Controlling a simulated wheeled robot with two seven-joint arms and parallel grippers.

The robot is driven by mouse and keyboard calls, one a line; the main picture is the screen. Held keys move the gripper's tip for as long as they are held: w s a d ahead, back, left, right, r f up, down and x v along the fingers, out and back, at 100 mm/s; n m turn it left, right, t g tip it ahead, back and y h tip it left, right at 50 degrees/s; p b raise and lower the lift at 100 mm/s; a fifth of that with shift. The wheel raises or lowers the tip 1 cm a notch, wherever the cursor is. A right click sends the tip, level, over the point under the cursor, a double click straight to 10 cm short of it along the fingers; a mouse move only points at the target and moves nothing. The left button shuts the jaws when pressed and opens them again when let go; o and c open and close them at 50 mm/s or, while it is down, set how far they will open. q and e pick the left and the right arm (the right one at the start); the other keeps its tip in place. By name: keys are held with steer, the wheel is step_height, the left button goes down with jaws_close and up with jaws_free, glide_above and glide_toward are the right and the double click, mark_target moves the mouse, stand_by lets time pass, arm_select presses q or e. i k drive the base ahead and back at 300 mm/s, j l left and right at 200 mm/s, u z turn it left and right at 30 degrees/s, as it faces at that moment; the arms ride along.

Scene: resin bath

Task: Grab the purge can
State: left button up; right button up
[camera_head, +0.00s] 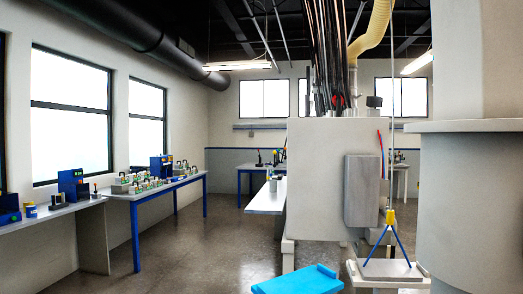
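I cannot tell for sure which thing is the purge can. A small grey cylinder (273,185) stands on the light table beside the big white cabinet, in the middle of the view. All are small and far off, and no label can be read. Neither of my grippers shows in the view.
A blue flat-topped object (298,281) is close at the bottom centre. Right of it, a grey plate (387,269) hangs or rests under blue slings and a yellow hook (390,216). A large white column (470,200) fills the right. Open floor (195,255) lies left of centre.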

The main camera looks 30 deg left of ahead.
mark_target(272, 182)
steer(key=i+j+u, duration=0.15)
steer(key=i+j, duration=0.3)
steer(key=i+j+u, duration=0.1)
steer(key=i+j, duration=0.25)
steer(key=i, duration=0.15)
steer(key=i+j+u, duration=0.15)
steer(key=i+j, duration=0.2)
steer(key=i, duration=0.15)
steer(key=i+j+u, duration=0.1)
steer(key=i+j, duration=0.2)
steer(key=i, duration=0.2)
steer(key=i+j+u, duration=0.15)
steer(key=i, duration=0.35)
steer(key=i+j+u, duration=0.1)
steer(key=i+j, duration=0.15)
steer(key=i, duration=0.3)
